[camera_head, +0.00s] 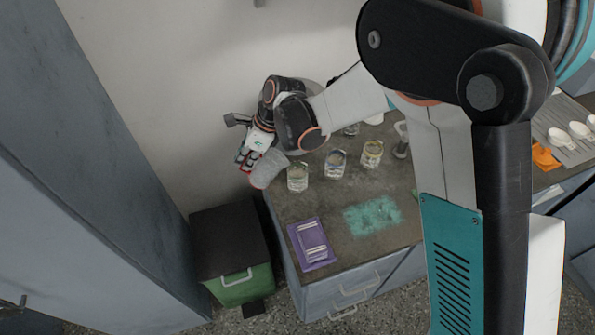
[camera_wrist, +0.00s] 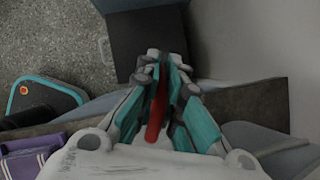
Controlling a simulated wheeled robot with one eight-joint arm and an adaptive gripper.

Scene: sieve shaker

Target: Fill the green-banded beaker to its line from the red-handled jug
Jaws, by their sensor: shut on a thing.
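The clear jug (camera_head: 267,169) is tilted at the left end of the counter, close to the leftmost beaker. My gripper (camera_head: 246,158) is shut on its red handle, which shows between the fingers (camera_wrist: 160,90) in the wrist view (camera_wrist: 157,108). The leftmost beaker (camera_head: 297,178) stands upright on the counter and seems to have a green band. I cannot tell its liquid level or fill line at this size. I cannot see whether liquid is running from the jug.
A beaker with a bluish band (camera_head: 335,164) and one with a yellow band (camera_head: 372,154) stand to the right. A purple pack (camera_head: 312,243) and a teal patch (camera_head: 373,215) lie on the counter (camera_head: 340,206). A green bin (camera_head: 243,286) stands below its left edge.

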